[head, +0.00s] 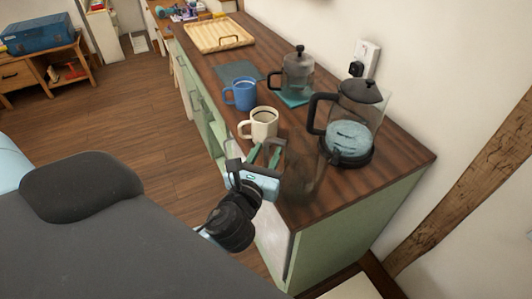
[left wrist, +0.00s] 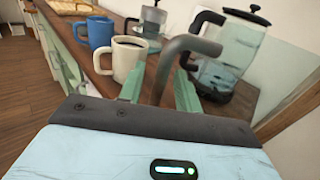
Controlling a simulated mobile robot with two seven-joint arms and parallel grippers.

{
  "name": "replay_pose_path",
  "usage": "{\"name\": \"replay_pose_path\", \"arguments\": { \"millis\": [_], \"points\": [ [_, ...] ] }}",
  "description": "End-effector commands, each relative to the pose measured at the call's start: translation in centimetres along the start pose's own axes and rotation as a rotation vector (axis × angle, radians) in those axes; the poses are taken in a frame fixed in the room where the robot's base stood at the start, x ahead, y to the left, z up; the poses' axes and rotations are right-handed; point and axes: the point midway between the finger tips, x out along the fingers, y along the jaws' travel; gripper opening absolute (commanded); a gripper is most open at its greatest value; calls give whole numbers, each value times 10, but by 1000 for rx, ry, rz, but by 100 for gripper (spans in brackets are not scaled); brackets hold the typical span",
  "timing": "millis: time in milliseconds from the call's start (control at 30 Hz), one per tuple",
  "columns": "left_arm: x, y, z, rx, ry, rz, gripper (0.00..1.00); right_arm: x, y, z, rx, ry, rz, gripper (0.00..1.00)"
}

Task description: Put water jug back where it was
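The water jug (head: 290,182) seems to be the clear, smoky vessel near the front left edge of the wooden counter (head: 400,160). Its body is faint, and I cannot tell how much water it holds. Its thick grey handle (left wrist: 185,50) rises between my left gripper's green fingers in the left wrist view. My left gripper (head: 265,156) is at the jug's handle, left of the body. Its fingers (left wrist: 158,92) stand apart on either side of the handle with gaps visible, so it looks open. My right gripper is not in view.
A glass kettle (head: 352,120) with bluish water stands close right of the jug. A cream mug (head: 262,124) and a blue mug (head: 242,94) stand behind. A glass pot (head: 298,72) is on a teal mat. A wooden tray (head: 215,37) lies farther back. The front right counter corner is clear.

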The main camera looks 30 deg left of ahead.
Motion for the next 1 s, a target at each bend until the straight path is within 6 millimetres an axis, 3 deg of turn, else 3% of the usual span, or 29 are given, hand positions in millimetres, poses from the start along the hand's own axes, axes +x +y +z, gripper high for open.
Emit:
{"name": "replay_pose_path", "arguments": {
  "millis": [267,467,800,1000],
  "points": [
    [0,0,5,-2,-1,-1,34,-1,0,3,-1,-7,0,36],
    [-29,0,1,-1,5,0,34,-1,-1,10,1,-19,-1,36],
    [-95,0,0,-2,7,1,34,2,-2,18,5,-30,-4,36],
    [-115,0,1,-1,4,0,34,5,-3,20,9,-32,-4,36]
  ]
}}
